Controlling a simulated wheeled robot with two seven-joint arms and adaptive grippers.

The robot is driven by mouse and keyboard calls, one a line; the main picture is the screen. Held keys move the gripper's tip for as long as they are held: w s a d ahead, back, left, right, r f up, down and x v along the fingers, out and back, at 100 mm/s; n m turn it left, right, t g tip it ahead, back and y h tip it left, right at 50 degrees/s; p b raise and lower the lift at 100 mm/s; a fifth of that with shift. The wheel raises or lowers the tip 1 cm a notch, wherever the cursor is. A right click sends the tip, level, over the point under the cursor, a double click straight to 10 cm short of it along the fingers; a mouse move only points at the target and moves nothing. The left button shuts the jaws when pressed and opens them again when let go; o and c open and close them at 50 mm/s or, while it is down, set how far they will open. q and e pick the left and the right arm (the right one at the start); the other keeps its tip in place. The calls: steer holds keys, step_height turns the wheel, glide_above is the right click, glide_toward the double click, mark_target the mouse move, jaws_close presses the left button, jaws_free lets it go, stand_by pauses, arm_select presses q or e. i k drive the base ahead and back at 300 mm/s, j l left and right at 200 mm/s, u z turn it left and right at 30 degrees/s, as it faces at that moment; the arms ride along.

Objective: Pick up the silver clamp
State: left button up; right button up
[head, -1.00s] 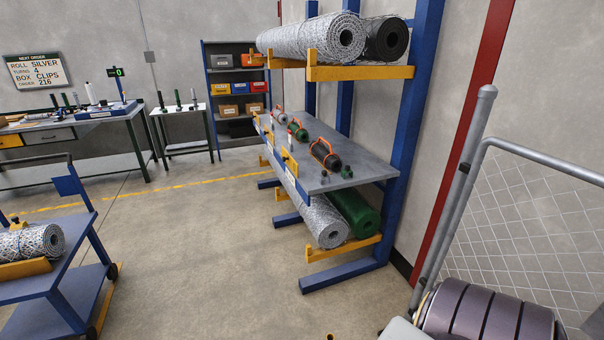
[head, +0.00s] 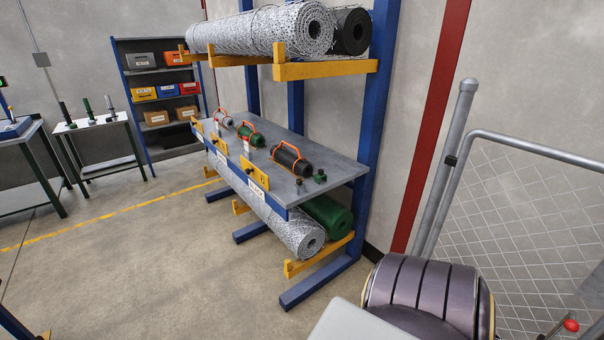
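The silver clamp (head: 225,121) is a small grey cylinder with an orange handle. It lies near the far left end of the grey rack shelf (head: 335,171). A green clamp (head: 250,136) lies nearer along the same shelf, and a black clamp (head: 291,159) is nearest; both have orange handles. Neither of my grippers shows in the head view, so I cannot see their state.
Mesh rolls lie above (head: 262,32) and below (head: 302,232) the shelf, on yellow arms. A side table (head: 92,124) stands left. A chain-link fence (head: 540,200) stands right. The floor before the rack is open.

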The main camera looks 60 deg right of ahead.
mark_target(299, 184)
steer(key=i+z, duration=0.3)
steer(key=z, duration=0.15)
steer(key=i+z, duration=0.4)
steer(key=i+l+z, duration=0.1)
steer(key=z, duration=0.15)
steer(key=i+z, duration=0.25)
steer(key=i, duration=0.1)
